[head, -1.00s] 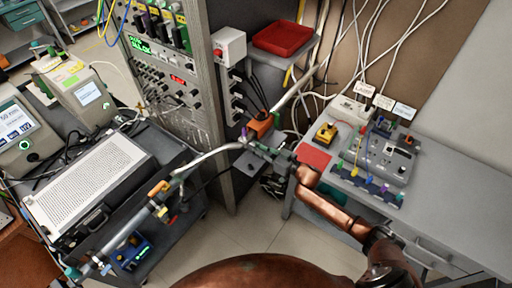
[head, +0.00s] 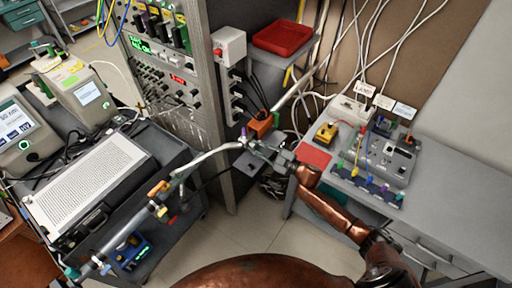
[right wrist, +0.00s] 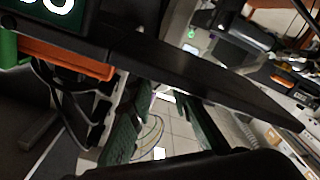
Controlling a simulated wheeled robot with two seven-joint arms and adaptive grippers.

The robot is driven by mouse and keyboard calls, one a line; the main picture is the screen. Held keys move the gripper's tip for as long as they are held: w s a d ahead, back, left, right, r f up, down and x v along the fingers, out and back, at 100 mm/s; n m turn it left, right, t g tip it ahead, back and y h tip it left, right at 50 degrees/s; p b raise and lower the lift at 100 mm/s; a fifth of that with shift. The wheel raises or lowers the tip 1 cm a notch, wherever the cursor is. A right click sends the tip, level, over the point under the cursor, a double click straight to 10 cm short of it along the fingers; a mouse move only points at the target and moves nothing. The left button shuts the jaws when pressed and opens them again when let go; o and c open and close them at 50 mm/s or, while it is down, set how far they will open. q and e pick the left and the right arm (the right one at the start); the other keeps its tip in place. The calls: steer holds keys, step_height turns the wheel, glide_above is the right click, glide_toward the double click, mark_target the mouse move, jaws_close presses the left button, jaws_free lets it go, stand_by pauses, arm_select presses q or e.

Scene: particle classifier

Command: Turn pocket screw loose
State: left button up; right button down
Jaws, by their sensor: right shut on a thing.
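My right gripper (head: 254,146) reaches in from the right, at the end of the long metal sample tube (head: 210,154) beside the rack. It is shut on a small part at the tube's end, which I take to be the pocket screw; the fingers mostly hide it. A small purple knob (head: 243,132) stands just above the fingertips. An orange block (head: 260,124) sits right behind the gripper. In the right wrist view, the two dark green fingers (right wrist: 160,130) point away from the camera, and the gripped part is not clear. My left gripper is out of view.
A tall instrument rack (head: 205,100) stands behind the gripper. A cart with a perforated metal box (head: 90,180) is at left. A grey bench (head: 450,190) with a control panel (head: 385,155) and a yellow device (head: 326,133) is at right.

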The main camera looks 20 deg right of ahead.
steer(key=shift+n, duration=1.2)
steer(key=c, duration=1.8)
jaws_free()
steer(key=shift+f, duration=0.1)
steer(key=shift+s+f, duration=0.1)
